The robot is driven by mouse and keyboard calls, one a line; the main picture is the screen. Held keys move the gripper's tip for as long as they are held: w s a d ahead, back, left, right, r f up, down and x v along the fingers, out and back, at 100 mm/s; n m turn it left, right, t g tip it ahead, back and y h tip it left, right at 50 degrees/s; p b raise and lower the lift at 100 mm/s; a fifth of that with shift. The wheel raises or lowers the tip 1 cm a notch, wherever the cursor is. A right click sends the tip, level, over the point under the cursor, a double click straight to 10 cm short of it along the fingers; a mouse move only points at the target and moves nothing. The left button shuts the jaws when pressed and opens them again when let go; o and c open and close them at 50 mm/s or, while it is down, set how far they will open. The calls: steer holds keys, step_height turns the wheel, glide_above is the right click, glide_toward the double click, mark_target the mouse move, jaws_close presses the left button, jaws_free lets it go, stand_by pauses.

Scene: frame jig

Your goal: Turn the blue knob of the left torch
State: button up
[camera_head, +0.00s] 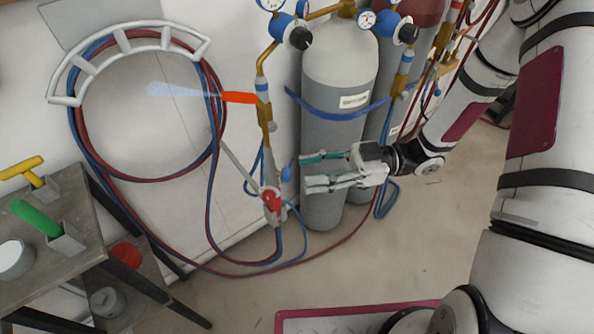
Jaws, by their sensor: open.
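The left torch (265,118) is a brass and grey upright piece left of the grey gas cylinder. An orange-red tip (240,97) points left from it, with a pale blue flame-like streak beyond. Its blue knob (286,174) is small and sits on the right side of the torch's lower part. A red knob or fitting (271,198) is just below. My gripper (303,172) is open and points left, in front of the cylinder. Its fingertips are just right of the blue knob, which appears level with the gap between them. Contact cannot be made out.
Grey gas cylinders (335,90) with gauges and regulators stand behind my gripper. Red and blue hoses (215,180) loop on the wall rack (130,42) and trail over the floor. A metal table (75,250) with yellow- and green-handled tools stands at lower left.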

mark_target(285, 175)
steer(key=shift+s+a, duration=0.2)
steer(key=shift+a, duration=1.5)
jaws_close()
steer(key=shift+s+f+m+y, duration=0.15)
steer(key=shift+m+y, duration=0.35)
steer(key=shift+m, duration=1)
steer(key=shift+w+f+m+y, duration=0.1)
steer(key=shift+m+y, duration=0.4)
steer(key=shift+m, duration=1)
jaws_free()
